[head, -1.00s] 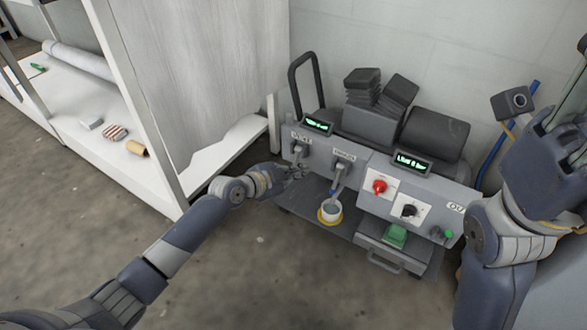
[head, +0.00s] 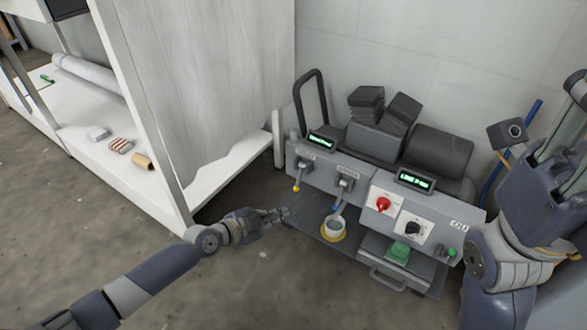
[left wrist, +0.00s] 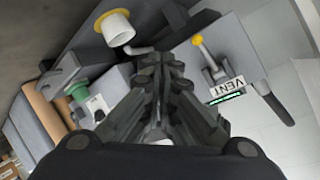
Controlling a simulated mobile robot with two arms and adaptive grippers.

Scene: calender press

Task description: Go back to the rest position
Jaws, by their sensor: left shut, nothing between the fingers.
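My left gripper (head: 282,213) is shut and empty in the head view, low and in front of the left end of the grey calender press (head: 363,207). It is apart from the yellow-tipped lever (head: 297,178) on the press front. In the left wrist view the closed fingers (left wrist: 165,75) fill the middle, with the yellow-knobbed lever (left wrist: 203,52) and its VENT label to the right. My right arm (head: 500,235) is raised at the right edge of the head view. The state of its fingers is not clear.
A white cup (head: 334,228) stands on a yellow ring under the blue-tipped lever (head: 337,208). A red knob (head: 383,204) and a green block (head: 398,251) are further right. A white shelf unit (head: 181,205) stands at left. The floor between is clear.

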